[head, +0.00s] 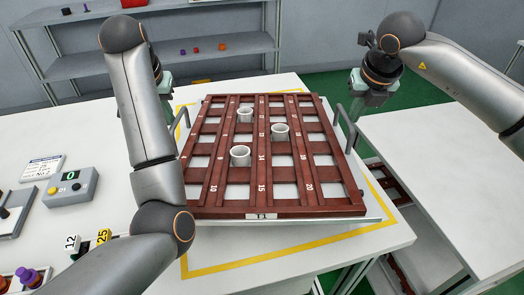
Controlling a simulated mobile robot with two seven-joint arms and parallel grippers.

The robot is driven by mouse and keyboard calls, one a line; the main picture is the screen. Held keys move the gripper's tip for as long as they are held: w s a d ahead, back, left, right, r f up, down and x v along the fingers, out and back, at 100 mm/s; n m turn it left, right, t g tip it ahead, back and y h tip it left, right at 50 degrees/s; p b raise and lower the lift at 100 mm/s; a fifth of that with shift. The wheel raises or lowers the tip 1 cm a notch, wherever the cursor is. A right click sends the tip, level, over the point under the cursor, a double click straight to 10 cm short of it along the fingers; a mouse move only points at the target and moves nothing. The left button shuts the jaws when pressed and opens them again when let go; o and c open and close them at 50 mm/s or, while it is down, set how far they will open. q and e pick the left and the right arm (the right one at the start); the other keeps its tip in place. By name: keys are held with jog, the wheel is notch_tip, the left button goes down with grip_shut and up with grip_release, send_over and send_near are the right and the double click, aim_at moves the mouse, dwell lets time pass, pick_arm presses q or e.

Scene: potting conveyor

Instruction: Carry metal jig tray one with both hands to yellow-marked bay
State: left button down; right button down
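The jig tray (262,212) has a brown lattice with numbered cells on a light metal base. It lies inside or over the yellow-marked bay (290,257) on the white table, a little askew to the outline. Three white cups stand in its cells. Its right handle (345,128) and left handle (182,122) stand up at the sides. My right gripper (368,92) is beyond and right of the right handle, apart from it, its fingertips unclear. My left gripper (166,84) is above the far left of the tray, mostly hidden behind my forearm.
A control box (72,188) with a green display, number tags (104,237) and purple parts (28,275) lie at the left. A white table (440,170) stands at the right, across a gap. A grey shelf (215,52) with small parts is at the back.

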pick_arm(q)
jog(key=c, duration=1.3)
grip_release()
jog(key=shift+s+a, duration=0.1)
jog(key=shift+a, duration=0.3)
jog(key=shift+o, duration=0.7)
jog(key=shift+a, duration=0.1)
pick_arm(e)
jog(key=shift+s+d+r, duration=0.1)
jog(key=shift+d, duration=0.35)
jog(key=c, duration=1.2)
grip_release()
jog(key=shift+d, duration=0.1)
jog(key=shift+o, duration=0.2)
